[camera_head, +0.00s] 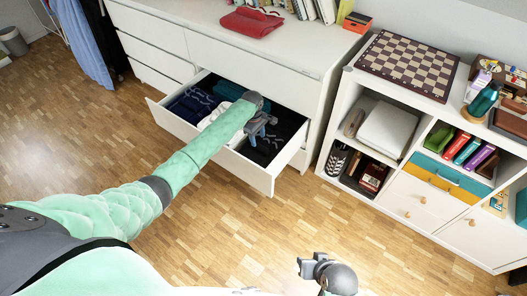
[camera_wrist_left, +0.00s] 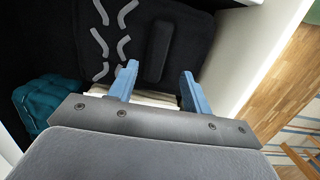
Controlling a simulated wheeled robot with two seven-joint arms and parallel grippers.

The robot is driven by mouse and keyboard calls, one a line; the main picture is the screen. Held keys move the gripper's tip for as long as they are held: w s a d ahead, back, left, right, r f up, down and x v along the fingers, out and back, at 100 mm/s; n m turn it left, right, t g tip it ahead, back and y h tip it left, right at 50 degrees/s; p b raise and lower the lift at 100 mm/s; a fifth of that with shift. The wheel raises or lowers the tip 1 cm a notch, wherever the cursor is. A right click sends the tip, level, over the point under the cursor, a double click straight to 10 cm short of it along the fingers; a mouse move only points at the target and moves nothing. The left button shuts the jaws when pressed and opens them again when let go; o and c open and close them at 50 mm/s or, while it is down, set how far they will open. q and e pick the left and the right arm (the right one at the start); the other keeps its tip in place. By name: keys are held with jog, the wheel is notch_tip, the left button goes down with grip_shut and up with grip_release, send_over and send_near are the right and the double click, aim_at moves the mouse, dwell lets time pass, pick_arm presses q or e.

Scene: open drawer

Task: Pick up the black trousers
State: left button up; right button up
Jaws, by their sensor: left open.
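The open drawer (camera_head: 263,180) holds folded clothes. Black folded cloth, which looks like the black trousers (camera_head: 262,152), lies in its right part. In the left wrist view, black cloth (camera_wrist_left: 195,35) with grey zigzag marks and a dark raised strip lies beyond the fingers; I cannot tell whether this is all one garment. My left gripper (camera_head: 260,125) is inside the drawer area over the black cloth. In the left wrist view its blue fingers (camera_wrist_left: 158,75) are apart with nothing clearly gripped. A grey part of my right arm (camera_head: 328,272) shows at the bottom; its jaws are unclear.
Dark blue clothes (camera_head: 194,105), teal clothes (camera_head: 230,90) and white cloth (camera_head: 213,115) share the drawer. The teal cloth also shows in the left wrist view (camera_wrist_left: 45,103). A red folded cloth (camera_head: 251,21) lies on the dresser top.

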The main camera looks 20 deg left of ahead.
aim_at(260, 146)
pick_arm(q)
jog(key=shift+d+f, duration=0.2)
jog(key=shift+f, duration=1.1)
jog(key=shift+d+f, duration=0.15)
jog(key=shift+f, duration=1.1)
grip_shut()
